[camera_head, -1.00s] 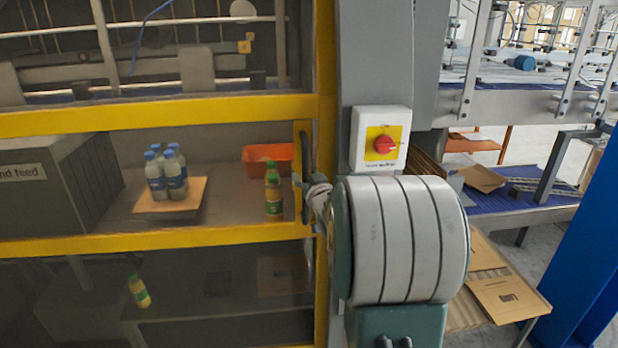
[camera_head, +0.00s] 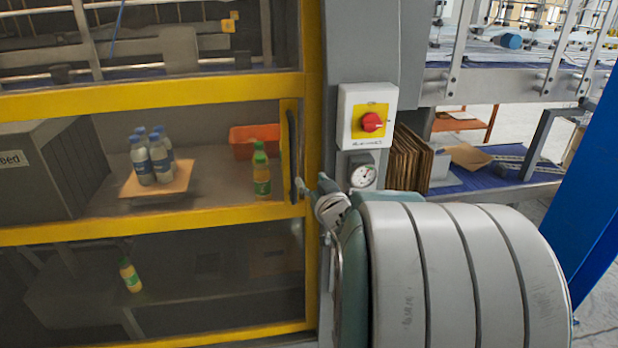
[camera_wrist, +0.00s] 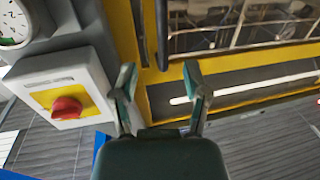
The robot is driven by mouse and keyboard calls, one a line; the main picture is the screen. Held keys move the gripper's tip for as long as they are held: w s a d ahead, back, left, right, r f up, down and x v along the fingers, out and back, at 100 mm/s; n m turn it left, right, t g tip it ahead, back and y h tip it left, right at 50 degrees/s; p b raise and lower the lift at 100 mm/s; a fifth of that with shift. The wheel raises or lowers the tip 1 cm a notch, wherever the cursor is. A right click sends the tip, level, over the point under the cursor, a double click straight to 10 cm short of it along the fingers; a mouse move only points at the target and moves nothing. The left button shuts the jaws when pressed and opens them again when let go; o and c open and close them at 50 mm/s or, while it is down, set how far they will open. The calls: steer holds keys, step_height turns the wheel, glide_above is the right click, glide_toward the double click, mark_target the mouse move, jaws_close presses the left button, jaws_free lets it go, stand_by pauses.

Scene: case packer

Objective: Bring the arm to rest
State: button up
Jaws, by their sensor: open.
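My gripper (camera_head: 315,190) is in front of the yellow frame post, near the dark door handle (camera_head: 292,155) in the head view. In the wrist view my gripper (camera_wrist: 160,72) has its two fingers spread, with nothing between the tips. The dark handle bar (camera_wrist: 162,35) shows beyond the fingertips there; whether a finger touches it I cannot tell. My thick grey arm link fills the lower right of the head view and hides what lies behind it.
The yellow-framed guard door (camera_head: 150,105) looks closed. A red rotary switch (camera_head: 371,122) and a round gauge (camera_head: 363,174) are on the grey post close to my arm. Bottles (camera_head: 152,160) stand behind the door. A blue post (camera_head: 590,205) is at the right.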

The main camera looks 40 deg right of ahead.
steer(key=shift+d, duration=0.15)
steer(key=s+a+f+g+y, duration=0.1)
steer(key=s+a+g+y, duration=0.15)
steer(key=a+g, duration=0.75)
steer(key=s+a+f+n+y, duration=0.1)
steer(key=s+a+n+y, duration=0.1)
steer(key=s+a, duration=0.5)
steer(key=s+a+f+n+g+y, duration=0.1)
steer(key=s+a+f+n, duration=0.1)
steer(key=s+a, duration=0.4)
steer(key=a, duration=0.5)
steer(key=shift+s+a+y, duration=0.15)
steer(key=shift+s+y, duration=0.2)
steer(key=shift+s, duration=0.05)
steer(key=shift+f, duration=0.1)
